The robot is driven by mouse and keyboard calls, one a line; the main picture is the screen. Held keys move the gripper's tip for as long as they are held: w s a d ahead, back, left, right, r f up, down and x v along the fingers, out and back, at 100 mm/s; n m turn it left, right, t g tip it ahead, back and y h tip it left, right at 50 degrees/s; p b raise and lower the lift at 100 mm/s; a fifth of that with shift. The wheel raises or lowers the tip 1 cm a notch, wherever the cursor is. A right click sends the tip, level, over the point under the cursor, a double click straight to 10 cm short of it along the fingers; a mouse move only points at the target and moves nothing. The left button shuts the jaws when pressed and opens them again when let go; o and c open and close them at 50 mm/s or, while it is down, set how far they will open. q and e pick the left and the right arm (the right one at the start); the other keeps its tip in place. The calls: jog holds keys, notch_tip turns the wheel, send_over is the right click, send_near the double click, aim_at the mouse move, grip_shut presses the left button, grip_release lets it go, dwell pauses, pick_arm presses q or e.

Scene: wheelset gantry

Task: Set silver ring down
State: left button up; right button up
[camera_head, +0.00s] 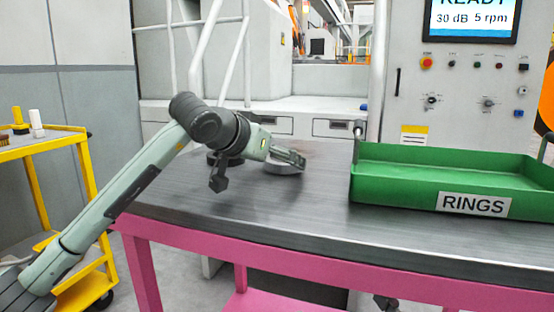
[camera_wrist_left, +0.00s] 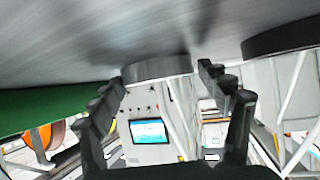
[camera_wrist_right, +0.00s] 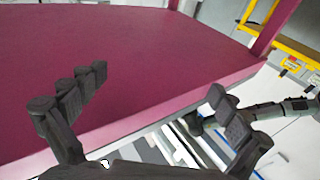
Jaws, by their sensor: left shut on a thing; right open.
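The silver ring (camera_head: 283,169) is at the tabletop (camera_head: 320,215), left of the green tray. My left gripper (camera_head: 290,157) reaches over the table from the left and is shut on the ring. In the left wrist view the ring (camera_wrist_left: 158,69) sits between the two fingertips (camera_wrist_left: 163,82), flat side along the tabletop. I cannot tell whether a thin gap is left under it. My right gripper (camera_wrist_right: 158,88) is open and empty, beside a pink surface (camera_wrist_right: 120,65) of the table frame.
A green tray (camera_head: 475,204) labelled RINGS stands on the table's right part. A dark ring (camera_wrist_left: 285,37) lies on the tabletop close to the silver one. A yellow cart (camera_head: 90,175) stands at the left, and a control panel (camera_head: 470,95) rises behind. The table's front middle is clear.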

pick_arm(q)
jog(key=shift+f, duration=0.1)
pick_arm(e)
jog(key=shift+r, duration=0.2)
pick_arm(q)
jog(key=o, duration=1.2)
pick_arm(e)
jog(key=shift+s+a+r, duration=0.1)
jog(key=shift+s+r, duration=0.05)
jog(key=shift+r, duration=0.1)
pick_arm(q)
jog(key=shift+s+a+r, duration=0.2)
jog(key=shift+r, duration=0.15)
jog(key=v, duration=1.1)
jog(key=shift+s, duration=0.25)
pick_arm(e)
jog(key=shift+w+d+f, duration=0.2)
jog(key=shift+w+f, duration=0.05)
jog(key=shift+f, duration=0.5)
